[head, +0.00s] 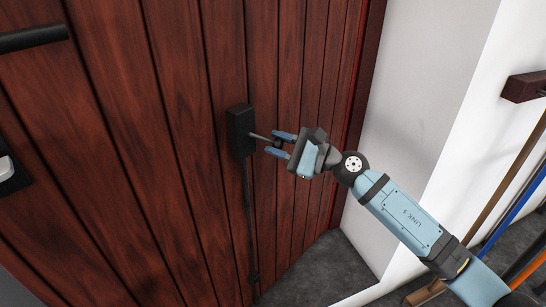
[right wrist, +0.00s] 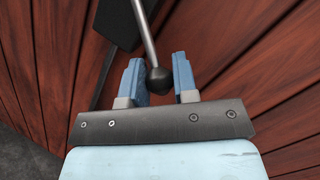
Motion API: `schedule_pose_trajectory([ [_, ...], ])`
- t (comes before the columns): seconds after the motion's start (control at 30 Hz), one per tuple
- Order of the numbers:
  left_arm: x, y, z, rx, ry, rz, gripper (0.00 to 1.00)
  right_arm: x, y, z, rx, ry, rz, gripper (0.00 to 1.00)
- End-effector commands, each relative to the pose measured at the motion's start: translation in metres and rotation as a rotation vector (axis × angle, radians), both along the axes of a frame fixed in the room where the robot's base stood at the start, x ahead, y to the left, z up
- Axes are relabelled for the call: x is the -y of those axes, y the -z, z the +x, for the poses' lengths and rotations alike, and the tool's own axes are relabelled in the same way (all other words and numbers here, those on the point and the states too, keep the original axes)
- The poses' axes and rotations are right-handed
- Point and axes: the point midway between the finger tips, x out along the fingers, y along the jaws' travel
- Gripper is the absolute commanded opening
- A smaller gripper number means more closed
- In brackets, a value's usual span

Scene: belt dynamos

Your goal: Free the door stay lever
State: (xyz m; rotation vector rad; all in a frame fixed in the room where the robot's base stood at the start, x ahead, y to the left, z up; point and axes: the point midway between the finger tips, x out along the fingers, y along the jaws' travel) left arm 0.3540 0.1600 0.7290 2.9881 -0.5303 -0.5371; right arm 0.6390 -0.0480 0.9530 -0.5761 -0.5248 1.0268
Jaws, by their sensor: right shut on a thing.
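The door stay lever is a thin grey rod with a dark ball knob (right wrist: 158,81). The rod (head: 259,137) sticks out from a black box (head: 238,130) on the dark red-brown plank door (head: 130,130). My right gripper (head: 278,144) is at the lever's end, its blue fingers on either side of the knob and shut on it. In the right wrist view, the fingers (right wrist: 158,78) flank the knob, and the rod runs up and away between them. A dark bar (head: 250,220) runs down the door from the box. My left gripper is not in view.
A black handle bar (head: 32,38) is at the upper left of the door. A white and black fitting (head: 8,168) sits below it. A white wall (head: 425,70) stands to the right, with several long poles (head: 513,187) by a wooden block (head: 524,87).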

Motion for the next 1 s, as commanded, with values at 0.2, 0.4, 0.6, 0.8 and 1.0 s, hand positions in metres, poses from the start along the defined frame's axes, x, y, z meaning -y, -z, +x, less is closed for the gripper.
schedule_pose_trajectory([
  [0.2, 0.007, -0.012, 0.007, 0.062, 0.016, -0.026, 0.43, 0.007, -0.015, 0.006, 0.146, 0.001, -0.152, 0.00],
  [0.4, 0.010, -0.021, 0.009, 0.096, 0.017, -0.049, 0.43, 0.010, -0.029, 0.010, 0.262, 0.002, -0.277, 0.00],
  [0.6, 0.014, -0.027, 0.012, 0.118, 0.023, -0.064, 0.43, 0.011, -0.039, 0.010, 0.352, 0.000, -0.373, 0.00],
  [0.8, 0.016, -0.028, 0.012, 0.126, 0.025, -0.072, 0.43, 0.011, -0.046, 0.011, 0.410, 0.001, -0.436, 0.00],
  [1.0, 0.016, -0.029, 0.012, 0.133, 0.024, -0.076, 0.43, 0.011, -0.049, 0.011, 0.436, 0.001, -0.466, 0.00],
])
